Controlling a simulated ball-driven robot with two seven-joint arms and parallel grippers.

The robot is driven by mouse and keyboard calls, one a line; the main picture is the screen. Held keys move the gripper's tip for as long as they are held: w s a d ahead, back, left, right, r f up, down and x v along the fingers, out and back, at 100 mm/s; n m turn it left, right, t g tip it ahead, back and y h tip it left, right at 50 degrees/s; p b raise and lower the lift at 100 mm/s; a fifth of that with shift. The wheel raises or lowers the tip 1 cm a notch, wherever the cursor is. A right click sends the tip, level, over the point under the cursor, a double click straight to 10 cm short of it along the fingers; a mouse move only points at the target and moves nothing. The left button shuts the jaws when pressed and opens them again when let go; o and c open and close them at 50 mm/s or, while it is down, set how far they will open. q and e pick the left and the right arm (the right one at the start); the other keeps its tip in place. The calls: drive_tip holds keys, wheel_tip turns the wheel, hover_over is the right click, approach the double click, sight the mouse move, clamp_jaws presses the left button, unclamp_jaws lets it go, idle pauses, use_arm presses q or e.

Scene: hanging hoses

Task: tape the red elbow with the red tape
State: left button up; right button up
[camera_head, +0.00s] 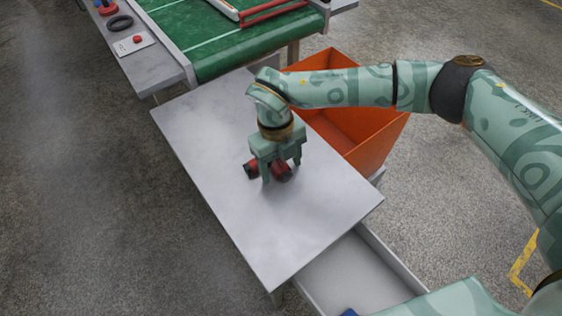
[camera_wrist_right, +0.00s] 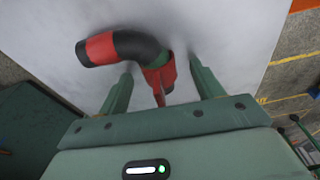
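The elbow (camera_head: 252,170) is a bent black pipe piece with red ends on the grey table, under my right gripper. In the right wrist view the elbow (camera_wrist_right: 137,46) has one red end at the left and another red end pointing down between my fingers. A little green shows by the lower end. My right gripper (camera_head: 282,178) is open and points down, its fingers on either side of the lower red end with gaps visible in the wrist view (camera_wrist_right: 163,80). My left gripper is not in view. I cannot identify a roll of red tape.
The grey table (camera_head: 200,130) is otherwise bare. An orange bin (camera_head: 375,140) stands behind my right arm. A green conveyor (camera_head: 200,40) is at the back. A side surface holds a red button box (camera_head: 134,43), a black ring (camera_head: 120,23) and a small red item (camera_head: 106,9). An open drawer (camera_head: 350,270) is at the front.

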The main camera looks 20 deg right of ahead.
drive_tip(key=shift+r, duration=0.1)
use_arm(q)
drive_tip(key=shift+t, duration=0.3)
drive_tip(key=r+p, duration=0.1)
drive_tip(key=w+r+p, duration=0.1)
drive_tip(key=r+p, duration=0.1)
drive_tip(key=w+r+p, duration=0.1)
drive_tip(key=p, duration=0.1)
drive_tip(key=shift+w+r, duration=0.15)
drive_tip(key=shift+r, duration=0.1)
use_arm(e)
wheel_tip(320, 180, up, 16)
drive_tip(key=w, duration=0.2)
drive_tip(key=shift+w+a, duration=0.2)
drive_tip(key=shift+a, duration=0.2)
